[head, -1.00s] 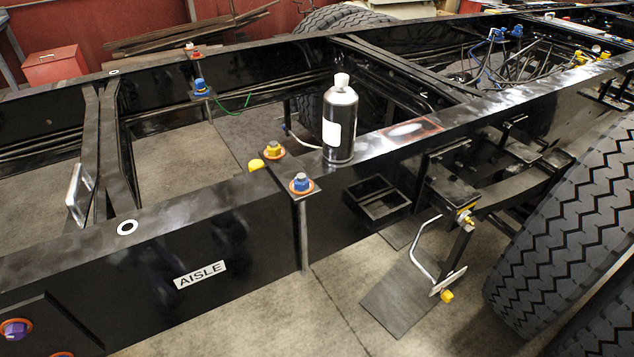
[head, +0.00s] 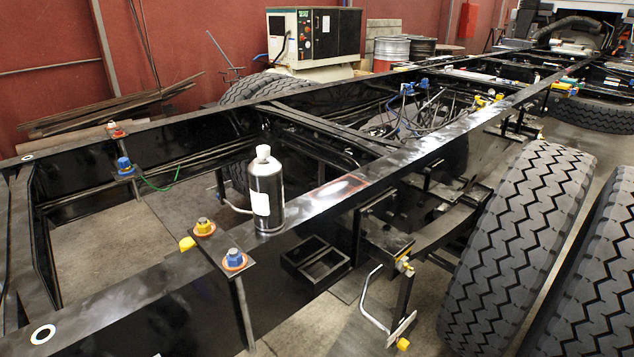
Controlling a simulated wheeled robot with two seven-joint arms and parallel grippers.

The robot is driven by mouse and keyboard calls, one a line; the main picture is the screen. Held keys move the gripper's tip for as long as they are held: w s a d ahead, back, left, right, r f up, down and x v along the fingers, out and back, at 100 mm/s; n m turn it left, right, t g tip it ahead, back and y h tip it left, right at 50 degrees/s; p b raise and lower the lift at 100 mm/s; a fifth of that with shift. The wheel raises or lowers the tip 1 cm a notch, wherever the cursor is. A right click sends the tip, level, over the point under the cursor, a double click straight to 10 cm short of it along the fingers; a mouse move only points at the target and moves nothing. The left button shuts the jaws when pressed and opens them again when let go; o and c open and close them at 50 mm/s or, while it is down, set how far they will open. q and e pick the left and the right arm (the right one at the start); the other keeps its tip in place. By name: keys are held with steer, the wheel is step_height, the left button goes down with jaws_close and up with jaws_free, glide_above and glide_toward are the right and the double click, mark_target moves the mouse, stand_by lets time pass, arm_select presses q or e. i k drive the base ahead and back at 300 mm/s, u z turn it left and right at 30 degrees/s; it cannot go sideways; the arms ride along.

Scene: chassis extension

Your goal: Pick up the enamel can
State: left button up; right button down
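The enamel can (head: 266,192) is a dark, shiny cylinder with a white cap and a white label. It stands upright on the top flange of the near black chassis rail (head: 330,196), left of the picture's middle. Nothing touches it from above, and it shows whole. Neither of my grippers shows in the head view.
Yellow (head: 204,226) and blue (head: 234,259) fittings sit on the rail just left of the can. Large tyres (head: 520,240) stand at the right. A cross-member (head: 325,130) and cables lie behind. Several drums (head: 391,52) and a cabinet (head: 314,36) stand at the back.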

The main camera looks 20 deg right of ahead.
mark_target(265, 180)
steer(key=u, duration=1.85)
steer(key=k, duration=0.7)
steer(key=z, duration=1.25)
